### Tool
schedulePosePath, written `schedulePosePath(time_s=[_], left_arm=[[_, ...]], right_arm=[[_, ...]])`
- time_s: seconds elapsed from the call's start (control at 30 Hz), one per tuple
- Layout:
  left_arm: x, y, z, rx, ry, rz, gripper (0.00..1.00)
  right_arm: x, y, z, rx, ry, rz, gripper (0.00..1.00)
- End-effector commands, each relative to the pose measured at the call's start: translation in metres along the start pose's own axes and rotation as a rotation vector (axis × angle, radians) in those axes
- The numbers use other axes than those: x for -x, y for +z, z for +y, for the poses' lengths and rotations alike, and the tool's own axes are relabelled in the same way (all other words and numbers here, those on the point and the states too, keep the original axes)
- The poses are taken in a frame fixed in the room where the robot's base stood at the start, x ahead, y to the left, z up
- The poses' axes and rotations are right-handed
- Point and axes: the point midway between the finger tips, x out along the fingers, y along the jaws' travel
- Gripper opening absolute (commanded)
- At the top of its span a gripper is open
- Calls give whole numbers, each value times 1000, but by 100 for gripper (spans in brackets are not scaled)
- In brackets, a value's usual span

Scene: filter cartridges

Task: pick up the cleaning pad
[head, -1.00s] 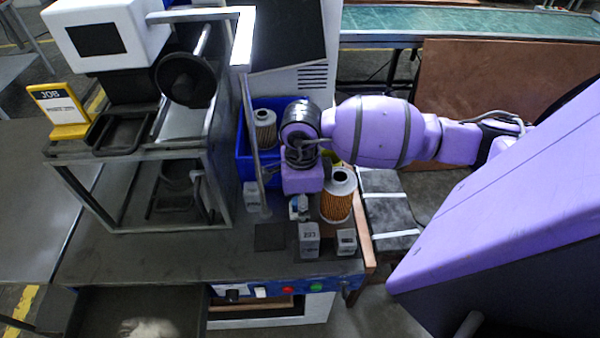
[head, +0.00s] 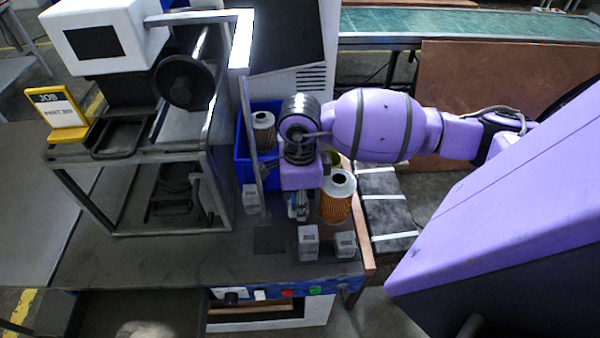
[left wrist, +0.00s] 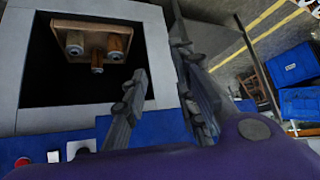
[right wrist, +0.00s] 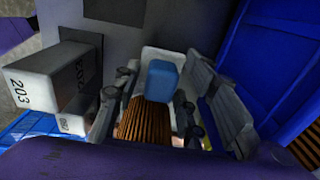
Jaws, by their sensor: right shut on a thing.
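The cleaning pad (right wrist: 162,80) shows in the right wrist view as a small blue block with a white part behind it. It is between the fingers of my right gripper (right wrist: 160,92), which is shut on it. In the head view my right gripper (head: 298,201) points down at the bench, and its fingers mostly hide the pad. I cannot tell whether the pad touches the bench. My left gripper (left wrist: 163,70) is open and empty in the left wrist view, in front of a dark opening.
An orange pleated filter cartridge (head: 336,200) stands close right of my right gripper. Small boxes (head: 308,243) stand in front. A blue bin (head: 243,160) with another cartridge and a metal frame post (head: 252,150) are close on the left. A dark square (head: 269,239) lies on the bench.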

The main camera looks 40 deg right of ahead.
Motion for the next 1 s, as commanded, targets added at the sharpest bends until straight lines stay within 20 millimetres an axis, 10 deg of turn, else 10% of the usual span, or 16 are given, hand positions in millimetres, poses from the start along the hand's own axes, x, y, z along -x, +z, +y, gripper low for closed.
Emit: schedulePosePath(time_s=[0.6, 1.0], left_arm=[[-1, 1, 0, -1, 1, -1, 26], [-1, 1, 0, -1, 1, -1, 26]], right_arm=[[138, 0, 0, 1, -4, 0, 13], [162, 0, 0, 2, 0, 1, 13]])
